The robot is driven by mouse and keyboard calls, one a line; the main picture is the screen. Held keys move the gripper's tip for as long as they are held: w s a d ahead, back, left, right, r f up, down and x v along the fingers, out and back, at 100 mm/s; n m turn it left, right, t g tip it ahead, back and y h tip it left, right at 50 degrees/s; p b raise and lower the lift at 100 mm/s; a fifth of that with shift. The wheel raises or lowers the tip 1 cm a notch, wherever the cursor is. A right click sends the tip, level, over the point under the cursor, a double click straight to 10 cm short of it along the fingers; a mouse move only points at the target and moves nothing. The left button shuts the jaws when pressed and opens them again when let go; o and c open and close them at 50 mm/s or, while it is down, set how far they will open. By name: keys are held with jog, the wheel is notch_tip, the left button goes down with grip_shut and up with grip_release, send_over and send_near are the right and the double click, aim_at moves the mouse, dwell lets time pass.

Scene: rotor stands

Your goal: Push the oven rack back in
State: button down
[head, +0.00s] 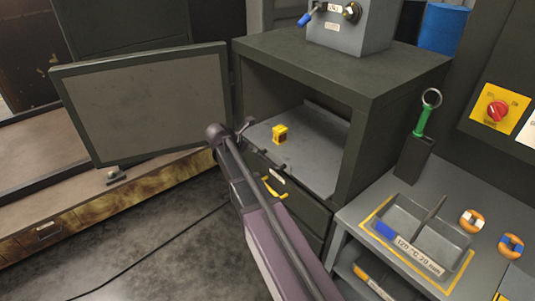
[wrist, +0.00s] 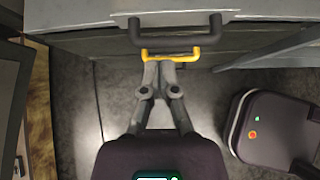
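The oven is a dark cabinet with an open front, and its rack (head: 312,165) is a grey flat shelf low in the opening. A dark bar handle (wrist: 176,30) shows at the rack's front in the wrist view. My gripper (wrist: 161,66) is in front of the oven, its fingers together with nothing seen between them. In the wrist view the fingertips overlap the lower edge of a yellow handle (wrist: 187,56); I cannot tell whether they touch it. My arm hides part of the oven front in the head view.
The oven door (head: 145,103) stands open to the left. A yellow drawer handle (head: 272,188) is below the rack. A bench on the right carries a grey tray (head: 458,240) and a green-handled tool (head: 422,122). A cable crosses the floor.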

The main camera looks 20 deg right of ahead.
aim_at(272, 156)
dwell(0.4)
jog(key=b+x, duration=0.5)
jog(key=x, duration=0.2)
jog(key=shift+w+d+f, duration=0.1)
jog(key=shift+f, duration=0.25)
jog(key=shift+b+x, duration=0.9)
jog(key=shift+x, duration=0.2)
jog(key=shift+d, duration=0.15)
